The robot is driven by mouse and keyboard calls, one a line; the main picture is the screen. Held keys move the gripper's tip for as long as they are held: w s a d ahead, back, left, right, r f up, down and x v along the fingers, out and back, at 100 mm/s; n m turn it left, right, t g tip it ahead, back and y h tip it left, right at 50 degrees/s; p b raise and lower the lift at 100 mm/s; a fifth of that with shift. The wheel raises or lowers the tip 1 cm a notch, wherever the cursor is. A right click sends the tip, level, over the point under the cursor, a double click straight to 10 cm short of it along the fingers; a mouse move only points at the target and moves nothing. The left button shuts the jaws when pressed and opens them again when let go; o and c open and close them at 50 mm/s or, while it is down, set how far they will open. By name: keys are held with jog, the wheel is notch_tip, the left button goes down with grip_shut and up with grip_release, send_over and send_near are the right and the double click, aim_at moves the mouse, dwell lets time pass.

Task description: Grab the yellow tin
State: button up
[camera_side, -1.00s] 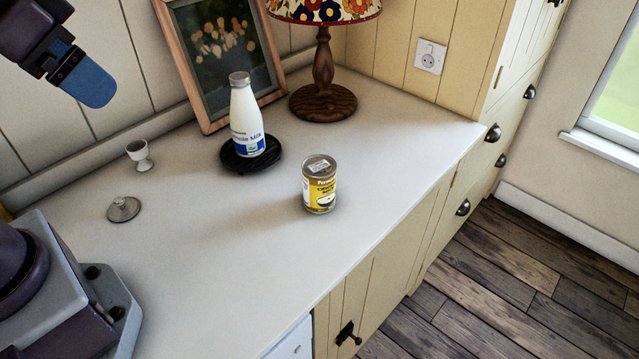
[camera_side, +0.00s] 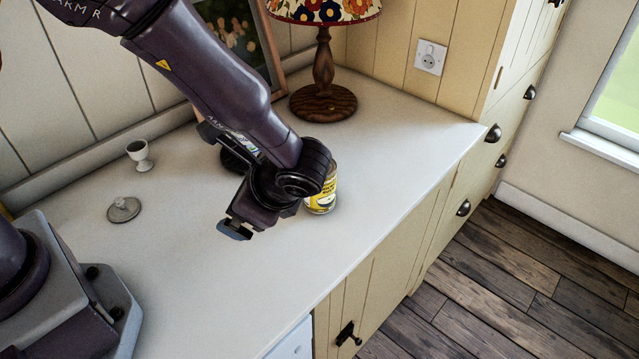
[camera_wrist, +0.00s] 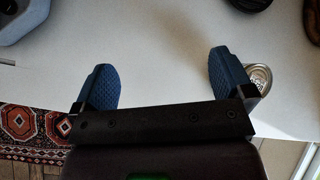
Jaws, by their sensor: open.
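The yellow tin (camera_side: 322,202) stands upright on the white worktop (camera_side: 400,150), near its front edge. In the side view my wrist covers its upper left part. In the wrist view the tin's metal top (camera_wrist: 262,76) shows just outside my right finger, partly hidden by it; I cannot tell whether they touch. My gripper (camera_wrist: 163,80) is open, its two blue fingers wide apart with only bare worktop between them. In the side view the gripper (camera_side: 236,229) is to the left of the tin, and one fingertip is clearly visible there.
A dark round stand (camera_side: 232,160) is behind my arm; the milk bottle on it is nearly all hidden. A lamp (camera_side: 323,100) and a picture frame (camera_side: 240,30) stand at the back. An egg cup (camera_side: 139,154) and a small lid (camera_side: 123,209) are left. The front-left worktop is clear.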

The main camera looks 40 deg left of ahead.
aim_at(323, 188)
jog(key=w+d+f+m+t+y, duration=0.1)
jog(key=f+m, duration=0.1)
jog(key=w+d+f+m+t+y, duration=0.1)
jog(key=f+m+t, duration=0.1)
jog(key=f, duration=0.1)
jog(key=w+f+m+t+y, duration=0.1)
jog(key=f+m+y, duration=0.1)
jog(key=f, duration=0.1)
jog(key=shift+w+d+f, duration=0.1)
jog(key=shift+w+d, duration=0.1)
jog(key=shift+d, duration=0.2)
jog(key=f+m+t, duration=0.1)
jog(key=w+d+f+m+t, duration=0.1)
jog(key=t, duration=0.1)
jog(key=w+d+f+m+t+y, duration=0.1)
jog(key=m, duration=0.1)
jog(key=shift+w, duration=0.25)
jog(key=shift+w+d+m+t, duration=0.65)
jog(key=shift+w+m+t, duration=0.25)
jog(key=shift+t, duration=0.2)
jog(key=shift+w+d+r+m+t, duration=0.7)
jog(key=shift+w+d+r+t, duration=0.2)
jog(key=shift+w+r, duration=0.2)
jog(key=x, duration=0.6)
jog(key=shift+a+r, duration=0.15)
jog(key=shift+a, duration=0.15)
jog(key=shift+x, duration=3.15)
jog(key=shift+s+a, duration=0.1)
jog(key=shift+s, duration=0.05)
